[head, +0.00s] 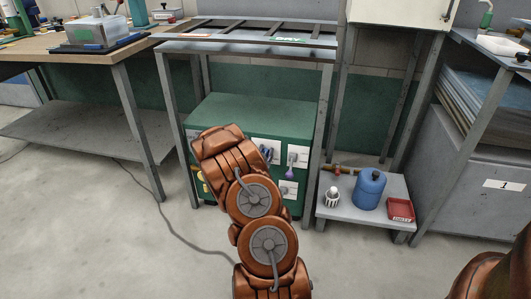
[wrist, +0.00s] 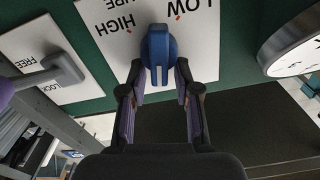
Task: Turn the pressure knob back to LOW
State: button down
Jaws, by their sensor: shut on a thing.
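The blue pressure knob (wrist: 158,45) sits on a white plate (wrist: 105,30) lettered HIGH on the left and LOW on the right, upside down in the wrist view. A small red mark stands by each word. The knob's ridge runs nearly up and down in the picture, its upper end between the two marks; I cannot tell which it points at. My gripper (wrist: 158,72) has one finger on each side of the knob and is shut on it. In the head view my arm hides most of the gripper, in front of the green cabinet (head: 250,108).
A grey lever on a LOCK/FREE plate (wrist: 40,75) is left of the knob, and a round dial (wrist: 293,45) is right. A workbench (head: 60,48) stands left.

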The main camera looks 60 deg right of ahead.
jog(key=shift+f, duration=0.15)
jog(key=n+p, duration=0.1)
jog(key=n, duration=0.1)
jog(key=n+p, duration=0.1)
jog(key=n, duration=0.1)
jog(key=shift+w+a, duration=0.2)
jog(key=shift+w, duration=0.1)
jog(key=n+p, duration=0.2)
jog(key=n, duration=0.1)
jog(key=shift+w+a+n, duration=0.1)
jog(key=shift+w+n, duration=0.2)
notch_tip(320, 180, down, 3)
jog(key=n+p, duration=0.2)
jog(key=n, duration=1.6)
jog(key=shift+w+n, duration=0.15)
jog(key=shift+n, duration=0.25)
jog(key=shift+f+n+b, duration=0.15)
jog(key=shift+n+b, duration=0.15)
jog(key=shift+n, duration=1.1)
